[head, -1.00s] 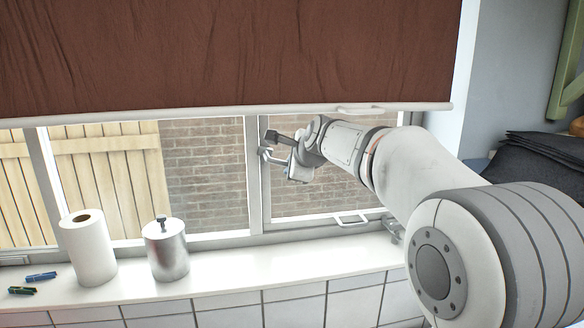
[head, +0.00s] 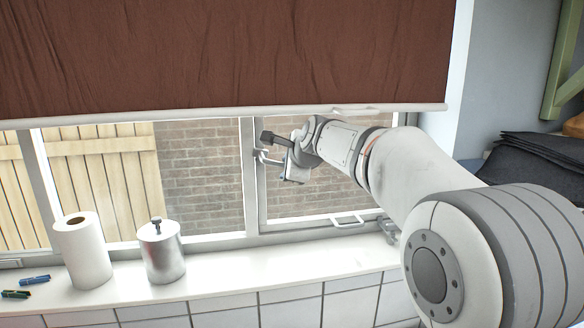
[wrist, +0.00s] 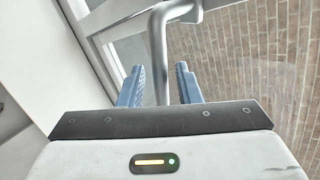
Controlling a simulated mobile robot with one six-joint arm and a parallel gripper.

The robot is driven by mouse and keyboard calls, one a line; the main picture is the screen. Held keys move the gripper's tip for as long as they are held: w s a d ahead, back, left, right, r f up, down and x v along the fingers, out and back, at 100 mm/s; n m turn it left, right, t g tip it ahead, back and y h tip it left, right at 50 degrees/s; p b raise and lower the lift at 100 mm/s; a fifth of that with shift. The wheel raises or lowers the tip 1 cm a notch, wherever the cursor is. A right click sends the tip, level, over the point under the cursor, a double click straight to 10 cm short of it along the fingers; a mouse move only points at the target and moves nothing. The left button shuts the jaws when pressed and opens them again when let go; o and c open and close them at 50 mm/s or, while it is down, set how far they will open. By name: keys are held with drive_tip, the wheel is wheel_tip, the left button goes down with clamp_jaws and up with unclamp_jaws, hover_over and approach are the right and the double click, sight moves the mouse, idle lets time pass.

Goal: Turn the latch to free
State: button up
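The latch (wrist: 158,55) is a grey metal handle with a bend at its top, fixed to the window frame in the wrist view. In the head view it shows as a small grey piece (head: 262,155) on the upright frame, partly hidden by my gripper (head: 270,147). In the wrist view the two blue-padded fingers of my gripper (wrist: 158,88) stand apart, one on each side of the latch's lower arm. Gaps show between the arm and both fingers. The arm's lower end is hidden behind the gripper body.
A brown blind (head: 220,55) hangs above. A paper roll (head: 83,255), a metal canister (head: 162,255) and pens (head: 25,285) stand or lie on the white sill (head: 220,275). A pale handle (head: 348,221) is low on the right pane. Dark folded cloth (head: 540,160) lies at right.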

drive_tip(key=b+v, duration=0.2)
drive_tip(key=v, duration=0.5)
drive_tip(key=shift+s+r, duration=0.15)
drive_tip(key=shift+s, duration=0.1)
drive_tip(key=s+d+f+n+g+h+b, duration=0.1)
drive_tip(key=s+d+f+n, duration=0.4)
drive_tip(key=s+f, duration=0.6)
drive_tip(key=s+d+f+n+g+h+b, duration=0.2)
drive_tip(key=s+d+f+n, duration=0.3)
drive_tip(key=s+f, duration=0.6)
drive_tip(key=s+d+f+n+g+h+b, duration=0.1)
drive_tip(key=s+d+f+n+g+b, duration=0.2)
drive_tip(key=s+f+n, duration=0.4)
drive_tip(key=s+d+f+g, duration=0.1)
drive_tip(key=s+d+f, duration=0.1)
drive_tip(key=s+f, duration=0.2)
drive_tip(key=shift+s+h, duration=0.3)
drive_tip(key=shift+h, duration=0.1)
